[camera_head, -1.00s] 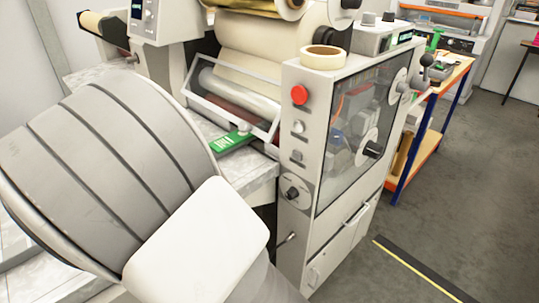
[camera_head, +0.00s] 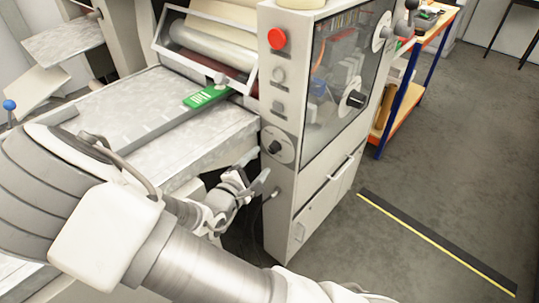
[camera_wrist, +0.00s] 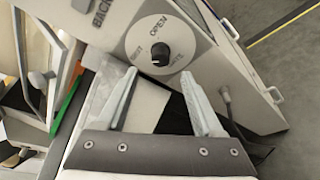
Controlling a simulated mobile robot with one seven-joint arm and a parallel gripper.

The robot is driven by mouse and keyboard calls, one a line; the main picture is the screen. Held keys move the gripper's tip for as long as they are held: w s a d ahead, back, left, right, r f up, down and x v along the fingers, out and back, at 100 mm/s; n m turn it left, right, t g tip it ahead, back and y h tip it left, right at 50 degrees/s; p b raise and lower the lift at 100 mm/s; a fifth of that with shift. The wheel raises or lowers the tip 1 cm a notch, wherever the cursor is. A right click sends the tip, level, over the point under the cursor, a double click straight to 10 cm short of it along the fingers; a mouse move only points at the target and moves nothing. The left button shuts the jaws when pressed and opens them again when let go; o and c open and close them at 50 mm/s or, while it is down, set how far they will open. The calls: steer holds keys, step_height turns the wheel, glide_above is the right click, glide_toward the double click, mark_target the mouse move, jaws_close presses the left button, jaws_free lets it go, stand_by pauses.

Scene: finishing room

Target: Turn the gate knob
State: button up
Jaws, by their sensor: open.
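The gate knob (camera_wrist: 160,54) is a small black knob on a round pale dial in the wrist view. The dial's lettering includes "OPEN" at the top; the other words are partly legible. In the head view the knob (camera_head: 275,147) sits low on the machine's front panel, below the other controls. My gripper (camera_head: 258,167) is open and empty, just left of and slightly below the dial in that view. In the wrist view my gripper (camera_wrist: 159,78) has its two fingers spread below the knob, apart from it by the look of it.
A red button (camera_head: 277,38) and smaller controls sit above the dial. A grey bed (camera_head: 150,110) with a green tag (camera_head: 208,96) lies left of the panel. A lever (camera_wrist: 225,96) projects near my right finger.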

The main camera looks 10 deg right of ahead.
mark_target(271, 151)
steer(key=b+x, duration=0.1)
steer(key=x, duration=0.6)
steer(key=shift+d, duration=0.1)
jaws_close()
